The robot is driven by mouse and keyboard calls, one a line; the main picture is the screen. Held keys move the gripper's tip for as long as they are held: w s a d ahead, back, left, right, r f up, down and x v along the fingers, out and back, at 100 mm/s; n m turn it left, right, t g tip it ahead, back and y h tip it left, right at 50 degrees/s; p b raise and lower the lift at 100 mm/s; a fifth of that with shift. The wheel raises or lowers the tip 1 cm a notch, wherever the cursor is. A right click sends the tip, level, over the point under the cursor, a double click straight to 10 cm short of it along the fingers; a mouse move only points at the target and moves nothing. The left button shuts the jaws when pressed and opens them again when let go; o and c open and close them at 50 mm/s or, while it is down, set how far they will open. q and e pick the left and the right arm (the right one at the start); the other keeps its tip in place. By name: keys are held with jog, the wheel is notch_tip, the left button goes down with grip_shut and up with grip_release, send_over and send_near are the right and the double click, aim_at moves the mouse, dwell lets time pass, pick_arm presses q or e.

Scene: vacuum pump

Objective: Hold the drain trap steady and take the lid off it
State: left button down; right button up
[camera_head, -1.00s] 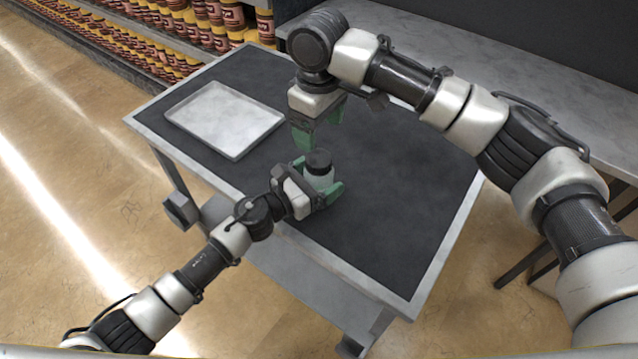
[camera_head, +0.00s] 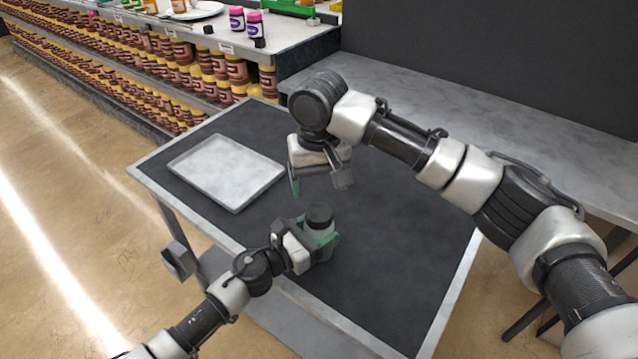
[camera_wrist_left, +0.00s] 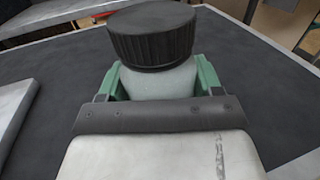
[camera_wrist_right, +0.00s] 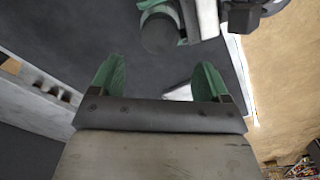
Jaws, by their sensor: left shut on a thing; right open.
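The drain trap (camera_head: 322,236) is a pale, squat jar near the table's front edge. Its black ribbed lid (camera_head: 319,216) sits on top. My left gripper (camera_head: 316,246) is shut on the jar body below the lid; the left wrist view shows the pale body (camera_wrist_left: 158,84) between the green fingers and the lid (camera_wrist_left: 152,36) clear above them. My right gripper (camera_head: 318,186) is open and empty, above and behind the lid, not touching it. In the right wrist view the lid (camera_wrist_right: 160,34) lies beyond the open fingers (camera_wrist_right: 160,78).
A grey metal tray (camera_head: 225,172) lies on the dark-topped table (camera_head: 405,262), left of the trap. The table top to the right is clear. A grey counter (camera_head: 480,122) runs behind, and shelves of jars (camera_head: 160,62) stand at the back left.

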aim_at(319, 212)
jog(key=m, duration=0.9)
jog(key=shift+f+m, duration=0.1)
jog(key=shift+m, duration=0.2)
jog(key=shift+f, duration=3.9)
